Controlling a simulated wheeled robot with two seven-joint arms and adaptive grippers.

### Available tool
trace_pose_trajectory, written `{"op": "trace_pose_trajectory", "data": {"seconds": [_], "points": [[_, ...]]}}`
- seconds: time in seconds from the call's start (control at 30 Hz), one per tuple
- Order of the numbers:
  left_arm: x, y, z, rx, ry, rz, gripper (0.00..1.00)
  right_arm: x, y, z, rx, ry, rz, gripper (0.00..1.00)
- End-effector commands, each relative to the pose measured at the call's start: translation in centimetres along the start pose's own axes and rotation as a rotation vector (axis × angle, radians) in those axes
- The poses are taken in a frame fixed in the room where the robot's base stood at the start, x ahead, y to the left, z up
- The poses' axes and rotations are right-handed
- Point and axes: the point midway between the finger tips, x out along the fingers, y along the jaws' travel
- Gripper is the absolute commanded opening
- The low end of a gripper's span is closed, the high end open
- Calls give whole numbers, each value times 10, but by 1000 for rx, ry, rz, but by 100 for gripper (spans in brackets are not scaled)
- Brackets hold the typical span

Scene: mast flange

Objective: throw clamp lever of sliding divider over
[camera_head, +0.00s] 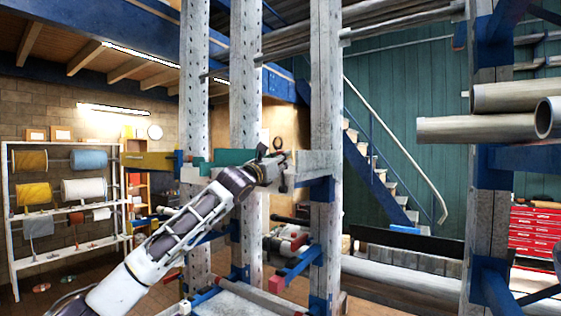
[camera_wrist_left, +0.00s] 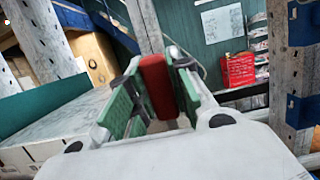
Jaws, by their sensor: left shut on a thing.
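The clamp lever (camera_wrist_left: 158,86) shows as a red handle in the left wrist view, standing up between the green finger pads. My left gripper (camera_head: 275,168) is at the racking, beside a grey-white beam (camera_head: 312,163). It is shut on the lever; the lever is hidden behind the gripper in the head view. A teal panel (camera_head: 226,157) lies just left of the gripper and also shows in the left wrist view (camera_wrist_left: 50,105); I cannot tell for sure whether it belongs to the sliding divider. My right gripper is not in view.
Perforated uprights (camera_head: 326,90) stand close around my left gripper. Grey pipes (camera_head: 478,128) stick out at the right. A spool rack (camera_head: 70,205) stands at the left, stairs (camera_head: 375,160) and a red tool cabinet (camera_head: 536,237) behind.

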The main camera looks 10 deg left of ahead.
Motion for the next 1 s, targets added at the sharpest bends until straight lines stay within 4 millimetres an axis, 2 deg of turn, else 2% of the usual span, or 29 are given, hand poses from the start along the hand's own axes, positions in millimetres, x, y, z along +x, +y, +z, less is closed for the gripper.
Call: {"op": "trace_pose_trajectory", "data": {"seconds": [0.67,0.7,0.87,1.0], "points": [[9,0,-1,0,-2,0,9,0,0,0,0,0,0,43],[9,0,-1,0,-2,0,22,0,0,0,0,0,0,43],[9,0,-1,1,-1,0,42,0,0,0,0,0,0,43],[9,0,-1,1,0,0,43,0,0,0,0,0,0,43]]}}
